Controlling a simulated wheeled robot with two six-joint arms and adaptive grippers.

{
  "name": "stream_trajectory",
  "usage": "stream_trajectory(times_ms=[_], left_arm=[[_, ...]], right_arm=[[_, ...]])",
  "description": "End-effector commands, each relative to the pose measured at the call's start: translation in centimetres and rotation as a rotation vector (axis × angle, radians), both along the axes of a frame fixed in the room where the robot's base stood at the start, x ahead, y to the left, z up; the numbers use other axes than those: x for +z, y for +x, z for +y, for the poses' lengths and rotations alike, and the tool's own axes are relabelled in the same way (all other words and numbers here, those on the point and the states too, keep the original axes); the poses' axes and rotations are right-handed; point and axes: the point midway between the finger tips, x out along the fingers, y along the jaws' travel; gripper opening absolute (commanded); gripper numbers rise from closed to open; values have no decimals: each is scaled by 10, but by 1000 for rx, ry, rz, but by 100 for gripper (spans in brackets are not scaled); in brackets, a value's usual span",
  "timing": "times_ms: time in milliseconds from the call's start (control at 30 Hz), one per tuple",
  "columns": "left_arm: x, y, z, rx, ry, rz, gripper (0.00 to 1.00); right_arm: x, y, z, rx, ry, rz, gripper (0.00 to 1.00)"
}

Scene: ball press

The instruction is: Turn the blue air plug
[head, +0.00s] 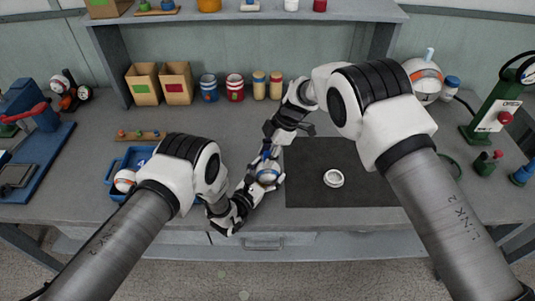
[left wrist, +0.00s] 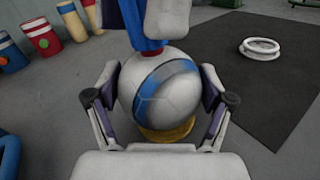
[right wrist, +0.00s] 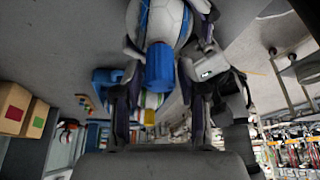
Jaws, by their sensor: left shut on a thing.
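My left gripper (head: 266,185) is shut on a white ball with a blue band (left wrist: 160,95), its fingers on both sides. The ball is held above the grey table near the front edge; a yellow part (left wrist: 168,134) shows under it. The blue air plug (right wrist: 160,68) sticks out of the ball. In the left wrist view it rises from the ball's far side, with red at its foot. My right gripper (right wrist: 160,88) has its fingers on either side of the plug, with narrow gaps visible, so it looks open. In the head view the right fingers hide most of the plug.
A dark mat (head: 310,160) with a white ring (head: 333,178) lies to the right. A blue tray (head: 116,167) with another ball is at left. Cans (head: 235,88) and cardboard boxes (head: 176,83) stand behind. A green press (head: 495,100) stands at far right.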

Motion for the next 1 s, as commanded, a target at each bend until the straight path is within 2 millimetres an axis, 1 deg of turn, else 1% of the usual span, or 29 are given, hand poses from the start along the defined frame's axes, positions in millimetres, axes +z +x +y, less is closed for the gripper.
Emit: stream_trajectory(times_ms=[33, 67, 100, 367, 567, 767, 1000], left_arm=[[0, 0, 0, 0, 0, 0, 45], [0, 0, 0, 0, 0, 0, 45], [0, 0, 0, 0, 0, 0, 45], [0, 0, 0, 0, -1, -1, 45], [0, 0, 0, -1, 0, -1, 45], [0, 0, -1, -1, -1, -1, 45], [0, 0, -1, -2, 0, -2, 45]], right_arm=[[0, 0, 0, 0, 0, 0, 14], [0, 0, 0, 0, 0, 0, 4], [0, 0, 0, 0, 0, 0, 0], [0, 0, 0, -7, 0, 0, 0], [0, 0, 0, -56, 0, 0, 0], [0, 0, 0, -169, 0, 0, 0], [1, 0, 1, -369, 0, 1, 0]])
